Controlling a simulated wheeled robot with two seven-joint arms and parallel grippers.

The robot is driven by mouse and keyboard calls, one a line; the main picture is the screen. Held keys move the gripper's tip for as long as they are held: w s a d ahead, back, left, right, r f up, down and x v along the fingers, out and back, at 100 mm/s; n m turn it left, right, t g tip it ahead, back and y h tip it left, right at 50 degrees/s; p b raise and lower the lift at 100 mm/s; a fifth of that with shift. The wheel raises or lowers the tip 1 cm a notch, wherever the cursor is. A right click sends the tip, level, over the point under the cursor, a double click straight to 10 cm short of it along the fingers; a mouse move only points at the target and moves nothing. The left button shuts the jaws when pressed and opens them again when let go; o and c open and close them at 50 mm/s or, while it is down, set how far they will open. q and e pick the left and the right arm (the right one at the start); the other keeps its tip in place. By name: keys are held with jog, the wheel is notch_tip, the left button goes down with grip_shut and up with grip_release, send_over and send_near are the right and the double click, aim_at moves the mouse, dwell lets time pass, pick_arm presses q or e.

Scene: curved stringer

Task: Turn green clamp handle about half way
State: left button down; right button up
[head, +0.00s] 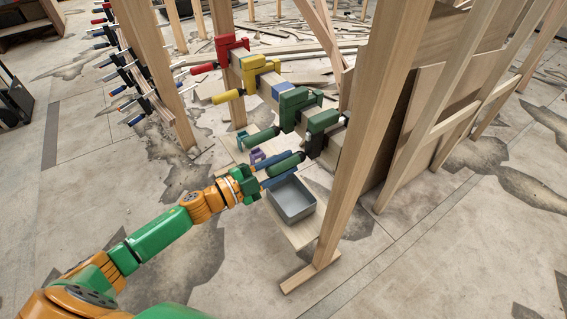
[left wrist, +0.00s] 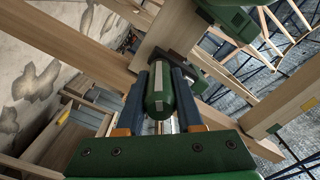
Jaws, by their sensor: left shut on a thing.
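Two green clamps grip the wooden beam: one (head: 293,103) farther up and one (head: 322,122) nearer the post. The nearer clamp's green handle (head: 286,164) sticks out toward my left gripper (head: 279,172). In the left wrist view this green handle (left wrist: 159,92), with a pale stripe along it, lies between the two blue fingers of my left gripper (left wrist: 160,88). The fingers are shut on it, one on each side. My right gripper is not in view.
A yellow clamp (head: 255,72) and a red clamp (head: 228,48) sit farther up the beam. A grey bin (head: 292,199) stands on a wooden board right below the gripper. A tall wooden post (head: 365,130) rises to the right. The floor at left is mostly clear.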

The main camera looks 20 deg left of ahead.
aim_at(267, 173)
pick_arm(q)
jog(key=m, duration=0.3)
jog(key=shift+m, duration=0.3)
jog(key=shift+m+b, duration=0.45)
jog(key=shift+m, duration=1.35)
jog(key=c, duration=0.5)
grip_release()
jog(key=shift+c, duration=0.2)
jog(key=v, duration=0.7)
